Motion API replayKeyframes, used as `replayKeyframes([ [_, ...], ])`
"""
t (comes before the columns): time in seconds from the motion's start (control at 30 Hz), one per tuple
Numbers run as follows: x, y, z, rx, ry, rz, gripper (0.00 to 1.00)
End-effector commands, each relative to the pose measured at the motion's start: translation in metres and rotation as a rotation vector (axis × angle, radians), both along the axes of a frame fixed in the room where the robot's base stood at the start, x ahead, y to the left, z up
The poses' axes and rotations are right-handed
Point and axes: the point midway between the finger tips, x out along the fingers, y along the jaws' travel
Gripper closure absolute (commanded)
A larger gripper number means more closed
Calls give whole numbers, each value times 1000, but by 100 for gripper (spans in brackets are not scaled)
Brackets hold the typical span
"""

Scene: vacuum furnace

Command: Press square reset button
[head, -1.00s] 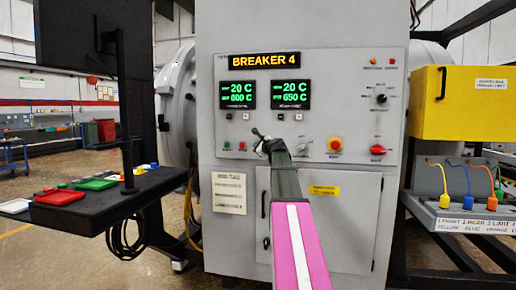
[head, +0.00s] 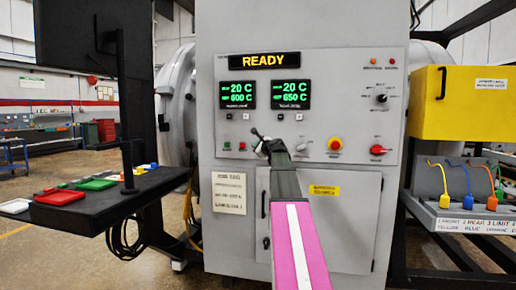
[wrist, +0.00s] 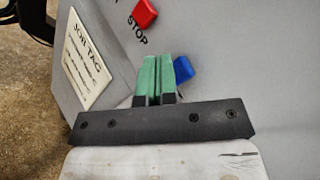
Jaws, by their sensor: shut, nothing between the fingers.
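My gripper (head: 260,140) is shut and empty in front of the control panel (head: 350,100) of the grey cabinet. In the wrist view its two green fingers (wrist: 158,62) lie together, just left of a blue square button (wrist: 184,69). The fingers partly cover that button, and I cannot tell whether they touch it. No label for it shows. A red square button (wrist: 144,13) marked STOP is above and to the left. In the head view the gripper hides the blue button. A green button (head: 227,145) and the red button (head: 243,145) show left of the gripper.
The sign on the panel (head: 264,61) reads READY. A yellow-ringed red knob (head: 335,144) and a red rotary switch (head: 377,150) sit right of my gripper. A black shelf (head: 120,205) juts out at left. A yellow box (head: 465,105) stands at right.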

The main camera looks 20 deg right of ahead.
Motion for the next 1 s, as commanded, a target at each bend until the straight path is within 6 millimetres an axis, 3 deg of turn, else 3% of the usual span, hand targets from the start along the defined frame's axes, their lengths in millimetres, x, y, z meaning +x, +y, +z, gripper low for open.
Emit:
replayKeyframes([
  [0.37, -2, 1, 0, 1, 0, 0, 100],
  [1.0, -42, 28, -1, 0, 0, 0, 100],
])
